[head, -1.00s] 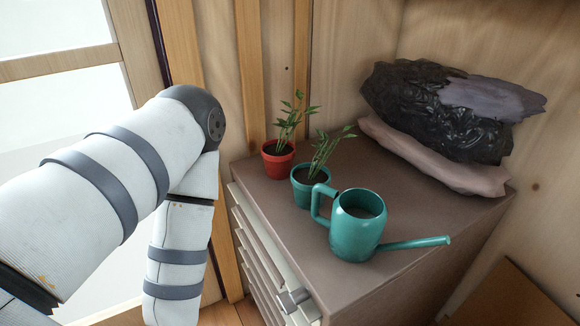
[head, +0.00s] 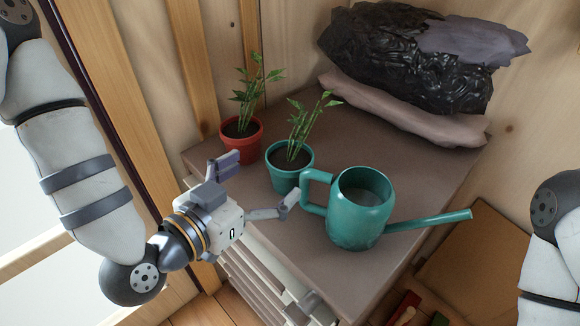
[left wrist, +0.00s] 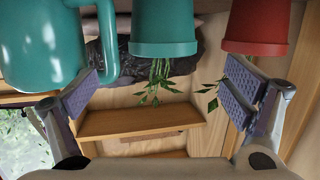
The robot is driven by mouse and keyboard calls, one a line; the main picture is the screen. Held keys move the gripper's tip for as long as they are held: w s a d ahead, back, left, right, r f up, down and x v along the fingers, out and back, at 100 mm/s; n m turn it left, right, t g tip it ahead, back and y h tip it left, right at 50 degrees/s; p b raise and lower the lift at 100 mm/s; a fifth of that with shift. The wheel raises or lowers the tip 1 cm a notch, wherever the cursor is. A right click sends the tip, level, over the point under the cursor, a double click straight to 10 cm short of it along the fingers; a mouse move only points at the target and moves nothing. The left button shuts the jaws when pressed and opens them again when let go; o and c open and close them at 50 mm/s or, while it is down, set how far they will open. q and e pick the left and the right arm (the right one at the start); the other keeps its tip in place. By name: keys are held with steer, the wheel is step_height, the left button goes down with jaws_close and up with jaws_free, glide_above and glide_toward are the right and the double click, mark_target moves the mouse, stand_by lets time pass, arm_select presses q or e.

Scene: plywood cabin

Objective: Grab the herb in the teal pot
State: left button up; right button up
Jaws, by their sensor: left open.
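The teal pot (head: 288,178) holds a leafy green herb (head: 303,130) and stands on the brown cabinet top. My left gripper (head: 259,184) is open and empty, just in front of the teal pot at the cabinet's edge. In the left wrist view the scene is upside down. There the teal pot (left wrist: 165,28) shows between the two fingers of my left gripper (left wrist: 162,90), with a gap to each side. I see no finger touching the pot. My right gripper is out of view; only part of my right arm shows at the right edge.
A red pot (head: 241,139) with a similar herb stands left of the teal pot. A teal watering can (head: 357,215) stands close on its right, handle towards the pot. Black and pink bags (head: 400,75) lie at the back. The cabinet top (head: 300,255) is bare in front.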

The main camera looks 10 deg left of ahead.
mark_target(290, 155)
arm_select(q)
steer(key=x, duration=0.9)
steer(key=shift+a+f+b, duration=0.25)
steer(key=shift+f+b, duration=0.1)
steer(key=c, duration=1.4)
